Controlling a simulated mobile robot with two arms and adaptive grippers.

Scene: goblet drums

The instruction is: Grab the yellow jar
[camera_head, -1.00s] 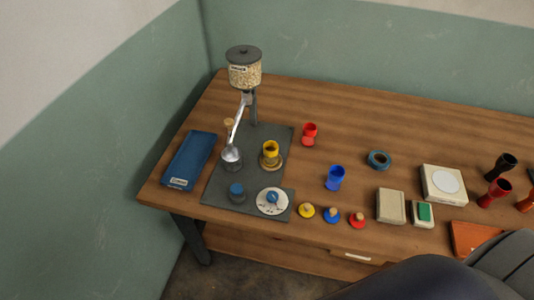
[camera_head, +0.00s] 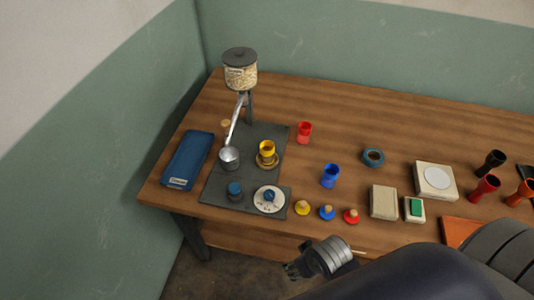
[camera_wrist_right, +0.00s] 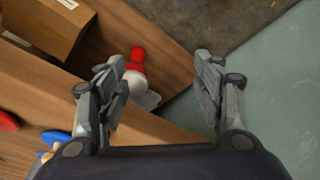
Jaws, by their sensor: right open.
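The yellow jar (camera_head: 267,147) is a small goblet-shaped cup. It stands upright on a round wooden coaster (camera_head: 268,164) on the dark grey mat (camera_head: 220,189), right of a metal cup (camera_head: 229,158). My right gripper (camera_head: 292,270) is in front of the table's front edge, below and well apart from the jar. In the right wrist view my right gripper (camera_wrist_right: 158,62) has its two fingers spread with nothing held between them. The yellow jar does not show in that view. My left gripper is not in view.
A grain dispenser (camera_head: 240,72) rises behind the jar. A blue tray (camera_head: 188,160) lies left, and a dial (camera_head: 270,199) lies in front. Red (camera_head: 304,132) and blue (camera_head: 330,175) cups stand to the right. Coloured lids (camera_head: 327,212) line the front edge. Boxes (camera_wrist_right: 45,22) show in the wrist view.

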